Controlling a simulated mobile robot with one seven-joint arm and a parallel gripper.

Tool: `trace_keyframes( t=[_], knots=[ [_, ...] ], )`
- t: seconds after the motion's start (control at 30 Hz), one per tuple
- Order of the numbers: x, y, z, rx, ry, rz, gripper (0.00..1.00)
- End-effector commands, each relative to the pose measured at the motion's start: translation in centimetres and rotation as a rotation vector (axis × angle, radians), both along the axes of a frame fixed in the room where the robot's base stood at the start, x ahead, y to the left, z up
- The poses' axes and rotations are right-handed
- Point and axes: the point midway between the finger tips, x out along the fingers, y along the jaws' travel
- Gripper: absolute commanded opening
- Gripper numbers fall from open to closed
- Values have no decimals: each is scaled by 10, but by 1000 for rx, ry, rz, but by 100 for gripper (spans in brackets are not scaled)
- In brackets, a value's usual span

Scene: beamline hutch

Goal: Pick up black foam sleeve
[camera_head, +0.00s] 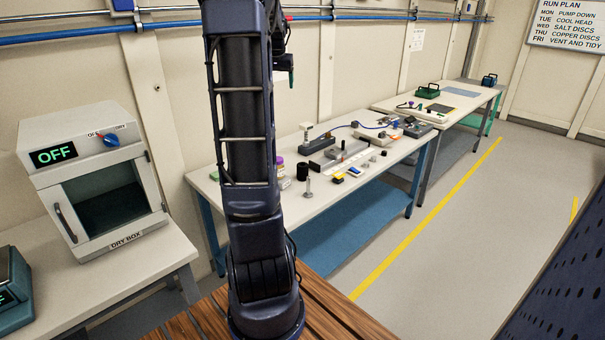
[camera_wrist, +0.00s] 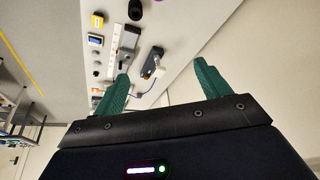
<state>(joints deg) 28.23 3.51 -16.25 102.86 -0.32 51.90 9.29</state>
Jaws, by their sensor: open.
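A short black cylinder that looks like the black foam sleeve (camera_head: 302,171) stands on the near part of the long white bench, beside a purple-lidded jar. In the wrist view the black sleeve (camera_wrist: 135,10) is at the top edge, beyond my fingers. My gripper (camera_wrist: 162,70) has two green fingers spread wide with nothing held between them. In the head view a green fingertip of my gripper (camera_head: 291,78) shows high above the bench, partly behind my arm. The gripper is well apart from the sleeve.
The purple-lidded jar (camera_head: 280,163), a grey metal post (camera_head: 308,188), a yellow-and-blue item (camera_head: 354,172) and a dark grey block (camera_head: 316,147) stand near the sleeve. The dry box (camera_head: 95,180) is at left. Floor right of the bench (camera_head: 440,230) is clear.

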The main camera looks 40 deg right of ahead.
Motion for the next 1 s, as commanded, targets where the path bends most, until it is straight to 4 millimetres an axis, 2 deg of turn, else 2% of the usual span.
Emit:
trace_keyframes(
  t=[0.03,0.2,0.63,0.87,1.0],
  knots=[
    [0,-14,-4,-3,4,-20,76],
    [-3,-49,-12,-12,12,-73,76],
    [-11,-106,-28,-32,27,-158,76],
    [-10,-103,-84,-28,29,-153,76],
    [-11,-103,-126,-26,30,-154,76]
  ],
)
